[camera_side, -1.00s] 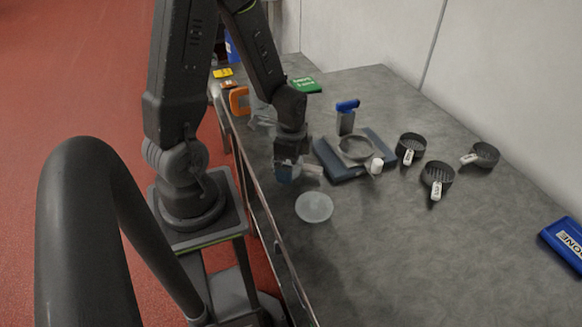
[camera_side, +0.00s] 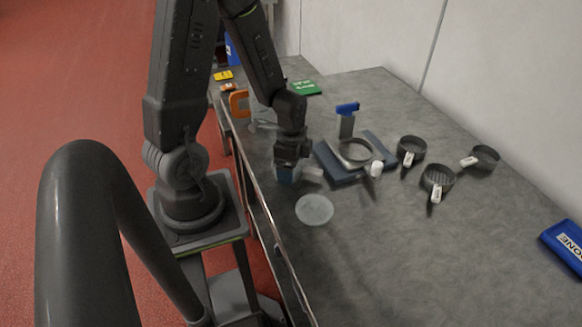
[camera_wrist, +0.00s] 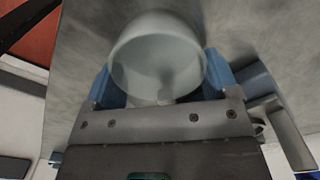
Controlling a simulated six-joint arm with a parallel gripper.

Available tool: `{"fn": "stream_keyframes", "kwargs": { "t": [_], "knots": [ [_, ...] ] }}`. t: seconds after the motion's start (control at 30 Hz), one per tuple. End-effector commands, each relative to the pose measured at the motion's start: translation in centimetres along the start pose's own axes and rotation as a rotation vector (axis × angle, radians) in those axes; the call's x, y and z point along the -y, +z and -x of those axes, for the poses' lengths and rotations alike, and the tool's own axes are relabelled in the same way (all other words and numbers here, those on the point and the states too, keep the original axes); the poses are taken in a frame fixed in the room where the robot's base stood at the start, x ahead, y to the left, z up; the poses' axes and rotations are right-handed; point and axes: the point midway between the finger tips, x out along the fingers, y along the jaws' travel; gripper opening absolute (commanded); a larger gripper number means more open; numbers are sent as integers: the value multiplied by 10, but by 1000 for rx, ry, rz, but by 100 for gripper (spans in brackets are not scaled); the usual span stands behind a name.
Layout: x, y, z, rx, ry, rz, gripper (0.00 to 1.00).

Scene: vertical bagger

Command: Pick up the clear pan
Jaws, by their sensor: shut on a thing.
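The clear pan (camera_wrist: 158,50) shows in the wrist view as a round, translucent vessel between the two blue fingers of my gripper (camera_wrist: 162,82). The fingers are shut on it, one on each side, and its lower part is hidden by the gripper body. In the side view my gripper (camera_side: 288,174) is low over the near left part of the table, and what it holds is mostly hidden there. A pale, translucent round dish (camera_side: 314,209) shows just in front of it; I cannot tell whether this is the same pan.
A dark blue tray-like base with a round ring (camera_side: 355,151) and a small white cylinder (camera_side: 376,167) stand right of my gripper. Several dark pans (camera_side: 438,177) lie further right. A blue-topped post (camera_side: 347,118) stands behind.

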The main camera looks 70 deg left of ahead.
Motion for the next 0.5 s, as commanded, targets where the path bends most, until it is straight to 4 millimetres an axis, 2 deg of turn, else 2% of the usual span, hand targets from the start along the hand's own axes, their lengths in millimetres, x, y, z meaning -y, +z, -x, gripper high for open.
{"fn": "stream_keyframes", "kwargs": {
  "t": [0.27,0.47,0.5],
  "knots": [
    [1,0,14,-2,-4,0,52],
    [1,-1,42,-3,-7,0,52],
    [2,8,47,-2,-5,8,52]
  ]
}}
